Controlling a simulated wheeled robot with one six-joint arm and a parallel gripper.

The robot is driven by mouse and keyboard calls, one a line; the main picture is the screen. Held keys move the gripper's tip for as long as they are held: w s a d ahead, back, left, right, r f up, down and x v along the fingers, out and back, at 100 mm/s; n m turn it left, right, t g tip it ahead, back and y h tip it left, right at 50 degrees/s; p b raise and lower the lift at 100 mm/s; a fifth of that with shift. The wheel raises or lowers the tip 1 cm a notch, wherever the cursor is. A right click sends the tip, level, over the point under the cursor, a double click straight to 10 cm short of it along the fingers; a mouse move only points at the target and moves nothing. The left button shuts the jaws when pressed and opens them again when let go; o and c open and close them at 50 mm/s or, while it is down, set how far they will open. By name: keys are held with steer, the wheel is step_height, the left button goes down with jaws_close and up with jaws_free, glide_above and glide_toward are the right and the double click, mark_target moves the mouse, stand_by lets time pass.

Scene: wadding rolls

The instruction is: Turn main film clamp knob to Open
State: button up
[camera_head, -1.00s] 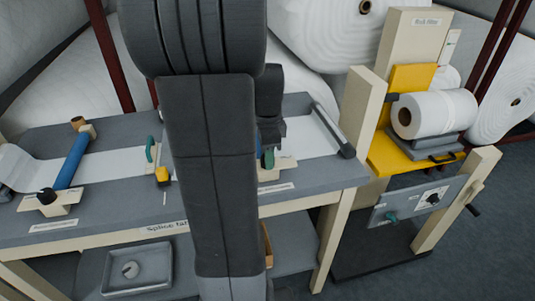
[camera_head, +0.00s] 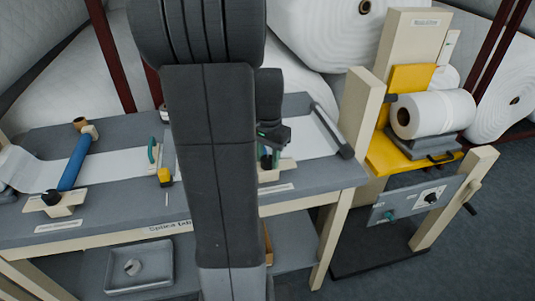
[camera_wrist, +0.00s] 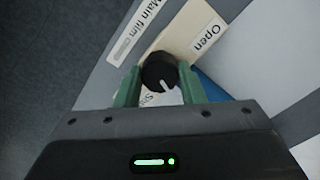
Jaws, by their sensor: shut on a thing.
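The main film clamp knob (camera_wrist: 157,71) is black and round with a white pointer line. In the wrist view it sits between the two green fingers of my gripper (camera_wrist: 160,84), which is shut on it. The pointer line aims down and slightly right, away from the "Open" label (camera_wrist: 206,38) at the upper right. Another label (camera_wrist: 158,98), partly hidden, shows below the knob. In the head view my arm covers much of the table, and my gripper (camera_head: 268,158) shows only in part at its right edge, low over the table.
The splice table (camera_head: 115,225) carries a white film strip, a blue roller (camera_head: 77,162) and another black knob (camera_head: 50,197) at left. A beige post (camera_head: 361,110) and a yellow roll stand (camera_head: 385,160) are at right. A grey tray (camera_head: 140,267) lies below.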

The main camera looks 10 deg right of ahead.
mark_target(268, 158)
steer(key=n, duration=0.4)
steer(key=shift+n+p, duration=0.3)
steer(key=n, duration=0.4)
steer(key=shift+n, duration=0.3)
steer(key=n+p, duration=0.1)
steer(key=n, duration=0.3)
steer(key=shift+n, duration=2.5)
steer(key=o, duration=1)
steer(key=shift+r, duration=0.15)
step_height(268, 158, up, 14)
steer(key=shift+f, duration=0.2)
